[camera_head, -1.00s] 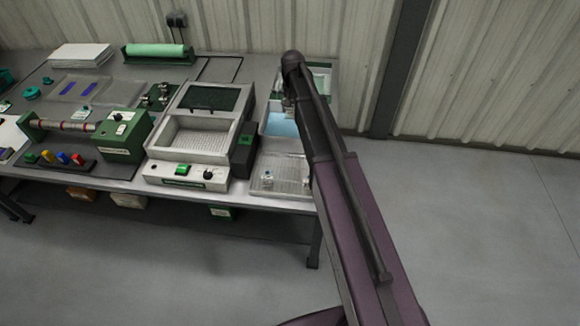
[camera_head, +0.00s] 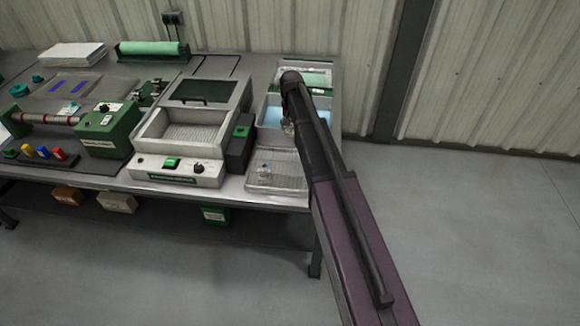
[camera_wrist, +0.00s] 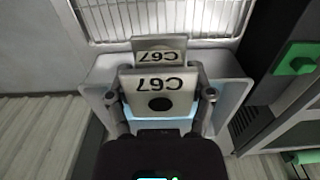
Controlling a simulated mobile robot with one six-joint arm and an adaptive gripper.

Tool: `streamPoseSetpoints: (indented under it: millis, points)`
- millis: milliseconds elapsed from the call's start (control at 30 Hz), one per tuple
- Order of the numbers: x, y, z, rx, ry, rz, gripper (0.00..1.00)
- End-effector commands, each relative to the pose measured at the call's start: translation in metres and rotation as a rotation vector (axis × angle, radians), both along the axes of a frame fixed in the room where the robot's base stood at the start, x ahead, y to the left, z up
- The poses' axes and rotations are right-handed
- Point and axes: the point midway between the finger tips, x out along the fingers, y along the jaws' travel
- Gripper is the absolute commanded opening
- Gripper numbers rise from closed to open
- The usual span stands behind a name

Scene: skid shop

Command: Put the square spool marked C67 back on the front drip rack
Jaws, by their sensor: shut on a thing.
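The square spool marked C67 (camera_wrist: 180,98) is a pale grey piece with a dark round hole. Two square faces marked C67 show, one behind the other. In the wrist view my gripper (camera_wrist: 160,98) is shut on it, one finger at each side. The spool is over the white basin with blue liquid (camera_wrist: 235,95); I cannot tell its height. The front drip rack (camera_wrist: 160,20) is a wire grid beyond the basin, and in the head view (camera_head: 288,182) it lies at the table's front right. My arm mostly hides my gripper there.
A small clear item (camera_head: 264,170) stands on the left of the front rack. A dark box with a green button (camera_head: 241,145) stands left of the basin. A grey exposure-type unit (camera_head: 180,172) is further left. Floor right of the table (camera_head: 440,230) is clear.

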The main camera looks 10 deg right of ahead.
Motion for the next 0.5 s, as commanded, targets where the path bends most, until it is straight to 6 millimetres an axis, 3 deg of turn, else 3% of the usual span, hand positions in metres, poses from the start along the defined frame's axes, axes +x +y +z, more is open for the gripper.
streamPoseSetpoints:
  millis: [33,200,500]
  points:
    - [0.0,0.0,-0.013,0.0,0.0,0.0,0.09]
    - [0.0,0.001,-0.025,0.0,0.0,0.0,0.09]
    - [0.0,0.001,-0.027,0.0,0.0,0.001,0.09]
